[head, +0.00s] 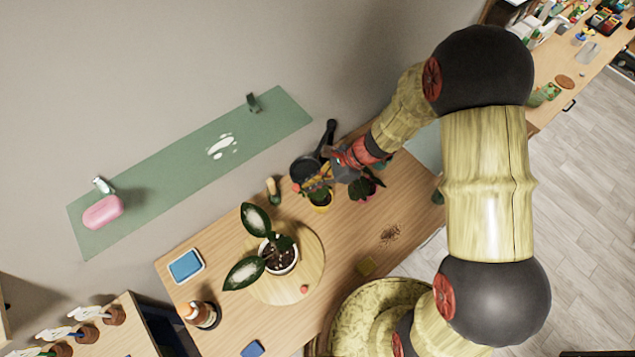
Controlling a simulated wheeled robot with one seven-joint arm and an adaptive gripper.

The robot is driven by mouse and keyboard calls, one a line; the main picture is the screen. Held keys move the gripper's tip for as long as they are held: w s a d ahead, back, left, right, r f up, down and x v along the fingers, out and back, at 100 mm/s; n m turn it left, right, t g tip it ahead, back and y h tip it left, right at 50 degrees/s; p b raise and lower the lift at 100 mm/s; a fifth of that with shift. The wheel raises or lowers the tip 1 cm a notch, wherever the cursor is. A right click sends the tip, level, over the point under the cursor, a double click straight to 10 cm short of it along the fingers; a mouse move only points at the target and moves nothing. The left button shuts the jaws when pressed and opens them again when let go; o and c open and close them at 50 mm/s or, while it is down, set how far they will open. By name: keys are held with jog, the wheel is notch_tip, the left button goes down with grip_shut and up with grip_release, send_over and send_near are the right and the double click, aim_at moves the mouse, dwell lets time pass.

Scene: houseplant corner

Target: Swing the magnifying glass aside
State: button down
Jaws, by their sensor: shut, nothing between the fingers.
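A dark round piece with a black handle-like arm, which looks like the magnifying glass (303,168), is at the back edge of the wooden table, by the wall. Its handle rises up and right. My gripper (322,181) reaches in from the upper right, just right of and below the round piece. It is shut and holds nothing. I cannot tell whether it touches the magnifying glass. A small plant in a yellow pot (321,206) is just below the gripper, partly covered by it.
A plant in a pink pot (369,193) stands close right of the gripper. A larger plant in a white pot (284,262) stands on a round wooden board (314,263). A brown bottle (203,315) is at the table's lower left. A green wall panel (165,185) carries a pink object.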

jog(key=shift+a, duration=0.1)
jog(key=w+a+m+t+b, duration=0.4)
jog(key=w+a+m+b, duration=0.1)
jog(key=a, duration=0.6)
jog(key=shift+w+a+m+h+b, duration=0.4)
jog(key=shift+w+b, duration=0.3)
jog(key=shift+b, duration=0.1)
jog(key=s+d, duration=0.5)
jog(key=d, duration=0.6)
jog(key=shift+s+d+r, duration=0.25)
jog(key=shift+d+r, duration=0.05)
jog(key=shift+r, duration=0.15)
